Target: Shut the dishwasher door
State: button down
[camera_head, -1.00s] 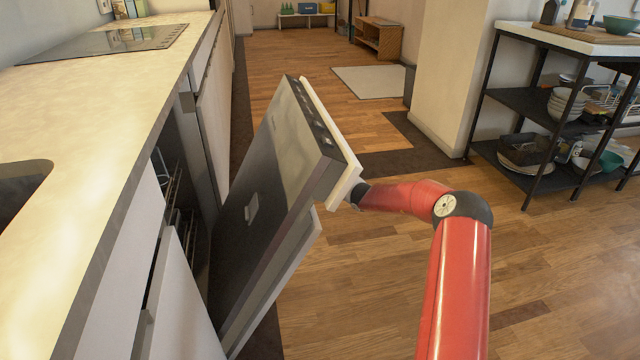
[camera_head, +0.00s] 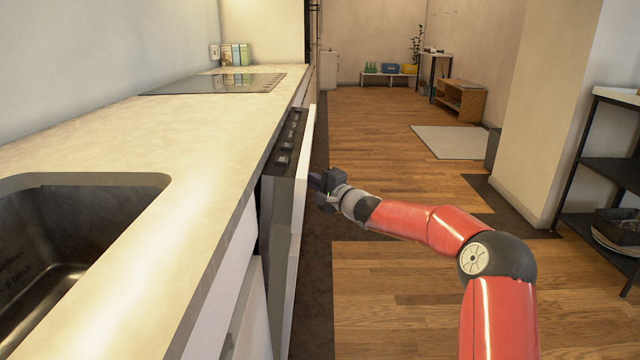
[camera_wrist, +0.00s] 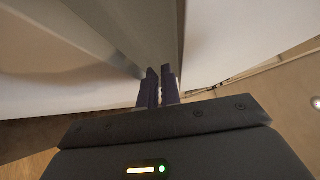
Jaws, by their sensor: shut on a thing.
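The dishwasher door (camera_head: 301,175) stands nearly upright, with its top close to the counter edge and a narrow gap left beside the cabinet front. Its dark control strip (camera_head: 288,140) shows along the top. My gripper (camera_head: 316,181) is at the outer face of the door, on the right side of it. In the wrist view my gripper's two dark fingers (camera_wrist: 158,85) are close together, with their tips against pale panels of the door. The exact contact at the tips is hard to see.
The counter (camera_head: 190,130) with a sink (camera_head: 70,250) and a cooktop (camera_head: 215,83) runs along the left. The wooden floor (camera_head: 400,290) to the right of the door is clear. A black shelf (camera_head: 610,170) and a pillar stand at the right.

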jog(key=shift+r, duration=0.15)
jog(key=c, duration=1.9)
grip_release()
jog(key=shift+d, duration=0.1)
jog(key=b+v, duration=0.2)
jog(key=v, duration=0.5)
jog(key=shift+s+d, duration=0.2)
jog(key=shift+s, duration=0.1)
